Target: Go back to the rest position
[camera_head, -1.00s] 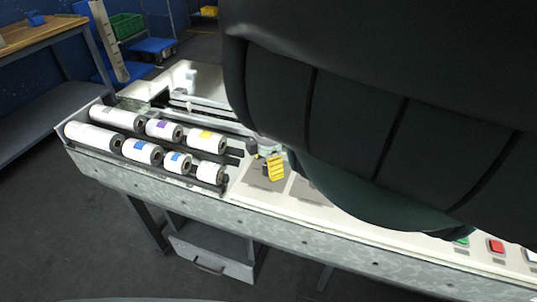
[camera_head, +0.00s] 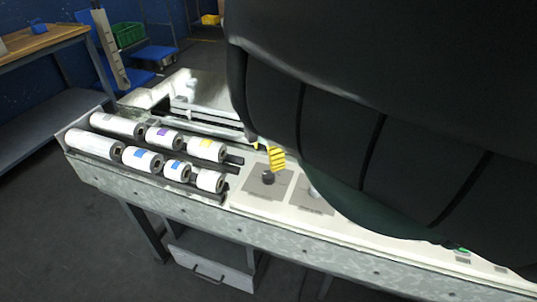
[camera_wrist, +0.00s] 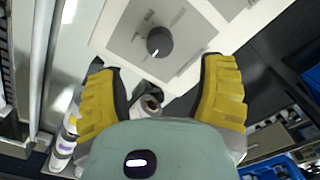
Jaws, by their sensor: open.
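My gripper (camera_wrist: 160,95) is open in the wrist view, its two yellow ridged fingers apart with nothing held between them. A dark round knob (camera_wrist: 159,42) on a light panel plate shows just beyond the fingertips. In the head view one yellow finger of my gripper (camera_head: 277,158) shows above the machine's panel, close to the same dark knob (camera_head: 268,178). The rest of my gripper is hidden there by my large dark arm, which fills the upper right.
Several white rolls (camera_head: 142,160) lie in two rows on the left of the machine (camera_head: 215,205). A second panel plate (camera_head: 310,197) is partly hidden by my arm. A wooden-topped table (camera_head: 40,40) and a green crate (camera_head: 128,34) stand behind. Floor is open at lower left.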

